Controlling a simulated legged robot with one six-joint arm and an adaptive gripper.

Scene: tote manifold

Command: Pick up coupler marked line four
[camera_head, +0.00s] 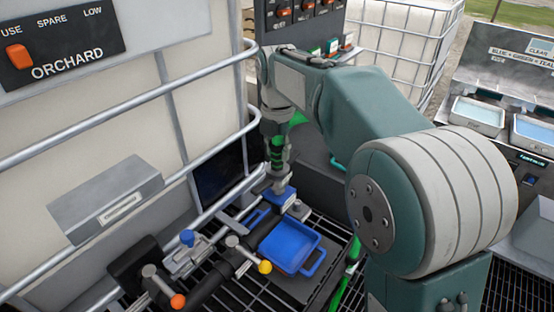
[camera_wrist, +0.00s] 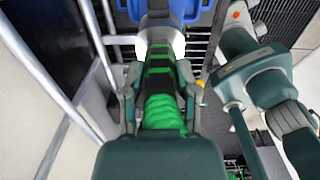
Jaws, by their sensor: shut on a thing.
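My gripper (camera_head: 276,140) is shut on a green-and-black banded coupler (camera_head: 276,158) attached to a green hose. The wrist view shows the gripper fingers (camera_wrist: 160,92) on both sides of the coupler (camera_wrist: 158,75), with its pale grey end pointing away from me. In the head view the coupler is nearly upright, its lower end close above or at a blue-topped fitting (camera_head: 281,195). I cannot tell whether they touch. No line-four marking is readable.
A caged white tote (camera_head: 120,110) borders the left. Pale-blue bins (camera_head: 478,113) stand at right.

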